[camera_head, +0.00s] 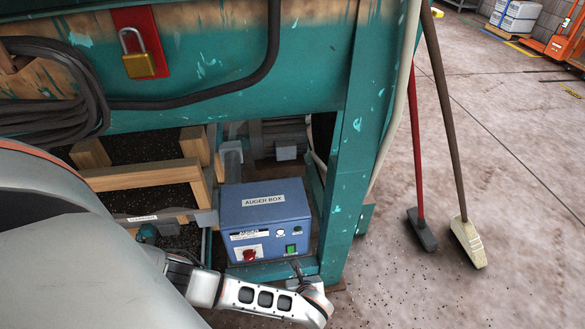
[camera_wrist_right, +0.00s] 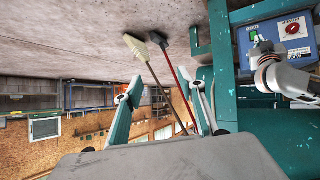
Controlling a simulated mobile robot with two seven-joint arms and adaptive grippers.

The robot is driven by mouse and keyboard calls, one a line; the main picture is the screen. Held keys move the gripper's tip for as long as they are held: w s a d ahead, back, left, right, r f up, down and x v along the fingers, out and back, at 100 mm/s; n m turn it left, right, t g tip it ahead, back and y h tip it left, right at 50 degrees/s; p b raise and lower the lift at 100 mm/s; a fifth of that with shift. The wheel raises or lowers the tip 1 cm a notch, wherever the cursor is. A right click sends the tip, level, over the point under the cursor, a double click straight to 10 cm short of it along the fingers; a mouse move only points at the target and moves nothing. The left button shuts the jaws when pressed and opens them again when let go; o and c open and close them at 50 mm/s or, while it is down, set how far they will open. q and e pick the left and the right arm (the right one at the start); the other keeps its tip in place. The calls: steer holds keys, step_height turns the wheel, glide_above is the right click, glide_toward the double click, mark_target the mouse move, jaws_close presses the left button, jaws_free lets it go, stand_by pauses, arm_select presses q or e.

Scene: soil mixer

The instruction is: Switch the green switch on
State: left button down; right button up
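The blue auger box (camera_head: 232,209) stands under the teal frame in the head view. On its front, the green switch (camera_head: 291,249) sits at the lower right and a red knob (camera_head: 249,255) at the lower left. My left arm comes in from the left below the box. My left gripper (camera_head: 297,268) is small and dark here, just below the green switch; contact and finger opening cannot be told. The right wrist view, upside down, shows the box (camera_wrist_right: 278,30) with my left gripper (camera_wrist_right: 262,44) close to it. My right gripper (camera_wrist_right: 167,92) is open and empty, away from the box.
A teal frame leg (camera_head: 352,160) stands right of the box. Two brooms, one red-handled (camera_head: 417,150) and one brown-handled (camera_head: 447,110), lean beside it. A padlock (camera_head: 138,62) and coiled black cable (camera_head: 50,115) are at upper left.

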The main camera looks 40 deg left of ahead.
mark_target(291, 250)
arm_select(q)
steer(key=b+x, duration=0.2)
steer(key=x, duration=0.2)
steer(key=a+r+b+x, duration=0.1)
steer(key=b+x, duration=0.1)
steer(key=x, duration=0.2)
steer(key=b+x, duration=0.2)
steer(key=x, duration=0.3)
steer(key=shift+w+a+r, duration=0.2)
steer(key=shift+w+r, duration=0.1)
steer(key=shift+w, duration=0.1)
arm_select(e)
steer(key=w+a+r+m+t+y, duration=0.1)
steer(key=w+a+r, duration=0.1)
steer(key=a, duration=0.3)
steer(key=shift+w+a+r+m+y, duration=0.2)
steer(key=shift+r+m+y, duration=0.1)
steer(key=shift+r, duration=0.45)
